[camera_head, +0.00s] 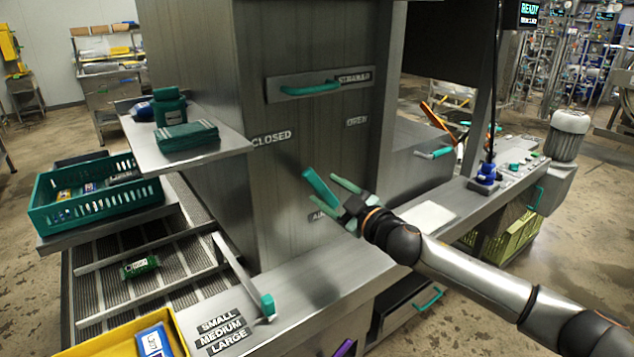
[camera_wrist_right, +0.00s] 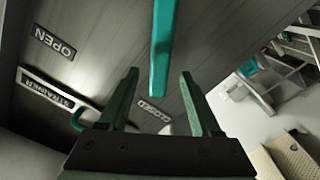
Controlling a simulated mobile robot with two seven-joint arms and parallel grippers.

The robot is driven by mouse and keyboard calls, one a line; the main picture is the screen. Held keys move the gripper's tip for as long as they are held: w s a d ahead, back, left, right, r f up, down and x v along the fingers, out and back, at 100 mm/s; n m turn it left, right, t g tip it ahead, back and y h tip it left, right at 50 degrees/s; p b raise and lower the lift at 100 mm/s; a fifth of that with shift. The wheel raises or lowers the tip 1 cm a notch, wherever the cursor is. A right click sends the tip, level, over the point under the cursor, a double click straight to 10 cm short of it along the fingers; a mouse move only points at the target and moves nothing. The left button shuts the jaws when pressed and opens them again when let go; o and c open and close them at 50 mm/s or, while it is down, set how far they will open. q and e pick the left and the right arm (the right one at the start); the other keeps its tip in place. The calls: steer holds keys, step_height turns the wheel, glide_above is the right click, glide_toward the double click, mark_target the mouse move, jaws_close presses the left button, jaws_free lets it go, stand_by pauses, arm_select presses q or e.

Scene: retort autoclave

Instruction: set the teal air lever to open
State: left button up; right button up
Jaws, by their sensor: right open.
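The teal air lever (camera_head: 321,187) is on the steel cabinet front, above a partly hidden label (camera_head: 317,216). It slants up and left, its free end toward the CLOSED label (camera_head: 271,138); the OPEN label (camera_head: 357,121) is up and right. My right gripper (camera_head: 322,187) is open at the lever. In the right wrist view the lever (camera_wrist_right: 162,45) comes down from the top, its end showing between the two open fingers (camera_wrist_right: 159,76), apart from both in the picture. I cannot tell how deep it sits between them. My left gripper is not in view.
A strainer handle (camera_head: 310,89) sits above the lever. A shelf (camera_head: 190,152) with teal items juts out left, above a conveyor and teal basket (camera_head: 95,200). A counter with blue and teal controls (camera_head: 487,173) lies right.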

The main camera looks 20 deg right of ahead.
mark_target(319, 185)
steer(key=shift+x, duration=2.35)
jaws_close()
